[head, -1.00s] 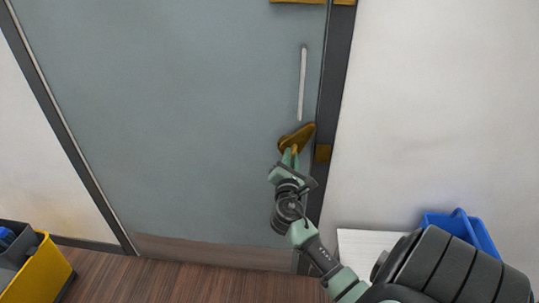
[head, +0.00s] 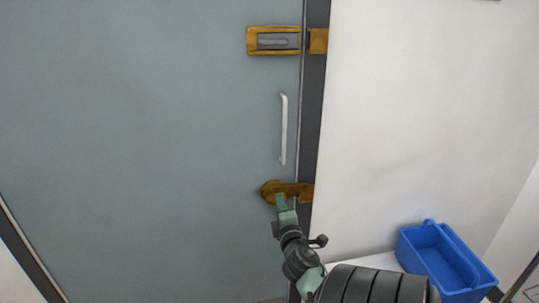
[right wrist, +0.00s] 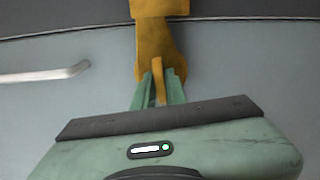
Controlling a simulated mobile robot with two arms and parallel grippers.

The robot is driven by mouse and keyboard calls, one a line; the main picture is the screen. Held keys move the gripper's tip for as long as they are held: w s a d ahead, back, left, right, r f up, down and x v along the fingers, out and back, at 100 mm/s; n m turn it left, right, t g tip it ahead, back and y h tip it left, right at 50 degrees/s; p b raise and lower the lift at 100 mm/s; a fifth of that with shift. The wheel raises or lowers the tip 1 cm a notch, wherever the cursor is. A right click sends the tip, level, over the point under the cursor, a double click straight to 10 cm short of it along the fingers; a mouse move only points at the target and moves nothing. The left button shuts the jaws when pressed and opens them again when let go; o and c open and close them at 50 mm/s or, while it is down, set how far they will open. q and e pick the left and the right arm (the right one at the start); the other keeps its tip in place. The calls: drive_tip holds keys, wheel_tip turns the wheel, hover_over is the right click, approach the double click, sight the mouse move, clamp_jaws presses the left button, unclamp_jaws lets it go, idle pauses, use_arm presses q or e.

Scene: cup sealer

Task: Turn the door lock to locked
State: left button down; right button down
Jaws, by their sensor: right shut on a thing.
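The brass door lock (head: 272,187) sits low on the grey-blue door (head: 150,120), near its right edge. Its arm lies level and reaches across the gap to the brass catch on the dark frame. In the right wrist view the lock (right wrist: 160,40) reaches the catch (right wrist: 150,8). My right gripper (head: 280,199) is at the lock from below. In the right wrist view its green fingers (right wrist: 159,88) are shut on the lock's raised brass tab. My left gripper is not in view.
A second brass fitting with a grey plate (head: 277,41) is higher on the door, with a catch (head: 318,41) beside it. A white handle (head: 283,130) lies between the two. A blue basket (head: 440,258) stands at the lower right on a white surface.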

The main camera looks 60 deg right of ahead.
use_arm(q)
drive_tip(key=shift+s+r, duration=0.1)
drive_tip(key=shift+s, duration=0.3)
use_arm(e)
drive_tip(key=shift+m, duration=0.6)
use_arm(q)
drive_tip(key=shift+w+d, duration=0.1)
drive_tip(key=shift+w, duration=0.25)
use_arm(e)
drive_tip(key=c, duration=1.4)
unclamp_jaws()
drive_tip(key=shift+a, duration=0.1)
drive_tip(key=shift+c, duration=0.2)
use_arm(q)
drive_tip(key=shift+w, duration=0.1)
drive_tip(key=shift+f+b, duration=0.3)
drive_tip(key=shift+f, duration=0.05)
use_arm(e)
drive_tip(key=v, duration=0.7)
drive_tip(key=shift+s+a, duration=0.25)
